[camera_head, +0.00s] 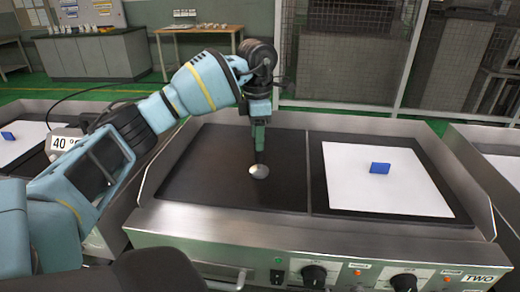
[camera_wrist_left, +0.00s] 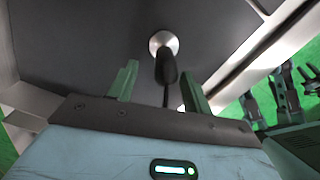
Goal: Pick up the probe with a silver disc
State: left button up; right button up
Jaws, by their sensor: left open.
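The probe has a silver disc (camera_head: 259,171) resting on the dark left plate of the griddle and a black handle standing up from it. In the left wrist view the disc (camera_wrist_left: 163,42) lies just beyond the fingertips, and the dark handle (camera_wrist_left: 167,68) reaches back toward the space between the fingers. My left gripper (camera_head: 258,146) points down right above the probe. Its two green fingers (camera_wrist_left: 157,82) are apart, one on either side of the handle; contact cannot be made out. My right gripper does not show.
The griddle's dark plate (camera_head: 205,175) is otherwise clear. To its right lies a white sheet (camera_head: 385,195) with a small blue block (camera_head: 380,168). Raised metal edges surround the cooktop, with knobs (camera_head: 314,275) along the front. A wire fence (camera_head: 345,60) stands behind.

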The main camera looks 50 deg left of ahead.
aim_at(258, 154)
pick_arm(q)
jog(key=shift+s+d+f+b, duration=0.1)
jog(key=shift+d+f+b, duration=0.1)
jog(key=shift+f, duration=1.25)
jog(key=shift+d+f+b, duration=0.1)
jog(key=shift+f+b, duration=0.05)
jog(key=shift+f, duration=1.25)
jog(key=shift+c, duration=0.4)
grip_shut()
